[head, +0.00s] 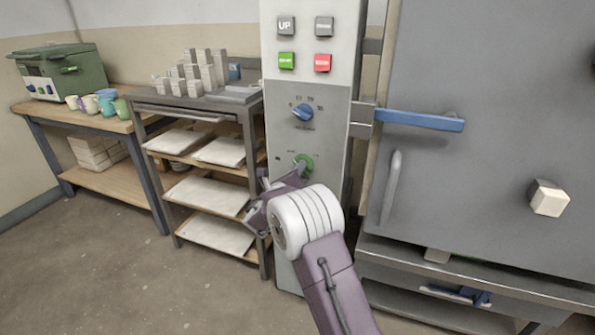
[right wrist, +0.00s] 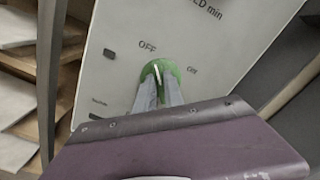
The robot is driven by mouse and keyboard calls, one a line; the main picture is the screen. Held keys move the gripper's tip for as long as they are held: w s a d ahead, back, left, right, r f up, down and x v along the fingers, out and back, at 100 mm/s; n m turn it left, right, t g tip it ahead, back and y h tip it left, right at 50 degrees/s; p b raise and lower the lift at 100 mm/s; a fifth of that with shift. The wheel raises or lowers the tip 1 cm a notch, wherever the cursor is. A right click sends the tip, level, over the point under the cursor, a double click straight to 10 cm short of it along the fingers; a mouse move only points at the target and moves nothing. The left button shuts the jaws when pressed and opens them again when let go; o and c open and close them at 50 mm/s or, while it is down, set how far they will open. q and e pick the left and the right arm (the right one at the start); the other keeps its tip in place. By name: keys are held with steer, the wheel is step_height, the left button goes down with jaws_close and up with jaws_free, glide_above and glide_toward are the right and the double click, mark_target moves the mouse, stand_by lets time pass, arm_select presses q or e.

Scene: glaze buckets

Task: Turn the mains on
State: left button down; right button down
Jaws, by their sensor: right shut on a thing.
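The mains knob is a round green dial (head: 304,161) low on the tall grey control panel (head: 328,128). In the right wrist view the green knob (right wrist: 165,70) has a white line that points roughly towards the "OFF" label. An "ON" label sits to its right. My right gripper (head: 294,176) is at the knob, and its two grey fingers (right wrist: 158,90) are shut on it, one on each side. The purple gripper body hides the lower part of the panel. My left gripper is not in view.
A blue knob (head: 302,112) and several push buttons sit higher on the panel. A grey kiln door (head: 490,130) with a blue latch handle (head: 420,120) stands right. A shelf rack (head: 205,145) with white slabs stands left, close to my gripper. Open floor lies front left.

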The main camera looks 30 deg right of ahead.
steer(key=shift+s+d+f+m+b, duration=0.1)
steer(key=shift+m+b, duration=2.75)
steer(key=shift+s+d+f+m+b, duration=0.1)
steer(key=shift+m+b, duration=2.7)
steer(key=shift+b, duration=0.05)
steer(key=shift+s+d+m+b, duration=0.1)
steer(key=shift+m+b, duration=2.75)
steer(key=c, duration=1.4)
jaws_free()
steer(key=shift+r, duration=0.1)
steer(key=shift+c, duration=0.2)
steer(key=shift+a, duration=0.1)
